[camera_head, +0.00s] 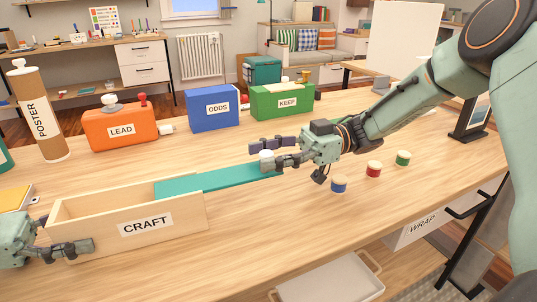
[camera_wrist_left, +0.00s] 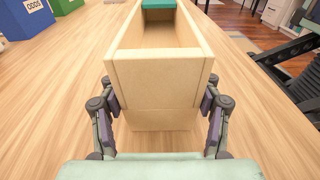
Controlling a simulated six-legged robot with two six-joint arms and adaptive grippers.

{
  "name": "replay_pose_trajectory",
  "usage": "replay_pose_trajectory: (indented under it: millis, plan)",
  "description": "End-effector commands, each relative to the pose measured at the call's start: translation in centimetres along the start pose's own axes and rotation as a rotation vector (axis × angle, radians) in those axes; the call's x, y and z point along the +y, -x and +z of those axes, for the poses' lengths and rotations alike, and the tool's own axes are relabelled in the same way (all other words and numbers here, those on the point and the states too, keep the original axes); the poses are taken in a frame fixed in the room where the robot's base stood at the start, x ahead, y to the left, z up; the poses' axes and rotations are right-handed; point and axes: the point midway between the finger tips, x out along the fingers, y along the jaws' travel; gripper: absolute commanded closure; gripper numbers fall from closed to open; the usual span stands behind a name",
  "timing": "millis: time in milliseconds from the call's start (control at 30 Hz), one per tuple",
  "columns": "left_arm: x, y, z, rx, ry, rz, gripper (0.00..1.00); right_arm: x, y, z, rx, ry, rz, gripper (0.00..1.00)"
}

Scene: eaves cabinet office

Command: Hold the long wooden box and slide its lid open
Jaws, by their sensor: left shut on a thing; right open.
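The long wooden box (camera_head: 182,239), labelled CRAFT, lies on the table at the lower left. Its teal lid (camera_head: 220,178) sits far out past the box's right end, with only its left part still over the box. The exposed left part of the box looks empty. My left gripper (camera_head: 62,239) is shut on the box's left end; in the left wrist view its fingers (camera_wrist_left: 163,105) press both sides of the box (camera_wrist_left: 158,80). The lid's far part (camera_wrist_left: 158,4) shows there too. My right gripper (camera_head: 258,154) is open, its fingers on either side of the lid's white knob (camera_head: 266,154).
Blue, red and green spools (camera_head: 374,169) stand right of the lid. An orange LEAD box (camera_head: 120,126), blue ODDS box (camera_head: 212,108), green KEEP box (camera_head: 282,101) and POSTER tube (camera_head: 38,112) stand behind.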

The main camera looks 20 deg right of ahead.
Motion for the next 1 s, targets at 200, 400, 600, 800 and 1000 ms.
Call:
replay_pose_trajectory:
  millis: [200,400,600,800,1000]
  plan:
    - [-0.1,-0.1,-0.1,0.003,0.001,-0.004,0.84,0.0,0.0,-3.3,0.001,0.007,0.001,0.52]
    - [-0.1,-0.1,-0.1,0.003,0.001,-0.004,0.84,0.0,0.0,-7.0,0.001,0.006,0.001,0.52]
    - [-0.1,-0.1,-0.1,0.003,0.002,-0.004,0.84,0.0,0.0,-9.3,0.000,0.004,0.001,0.52]
    - [-0.1,-0.1,-0.1,0.003,0.002,-0.004,0.84,0.0,0.0,-9.8,0.000,0.001,0.001,0.52]
    - [-0.1,-0.1,-0.1,0.003,0.002,-0.004,0.84,0.0,0.0,-9.8,0.000,0.001,0.001,0.52]
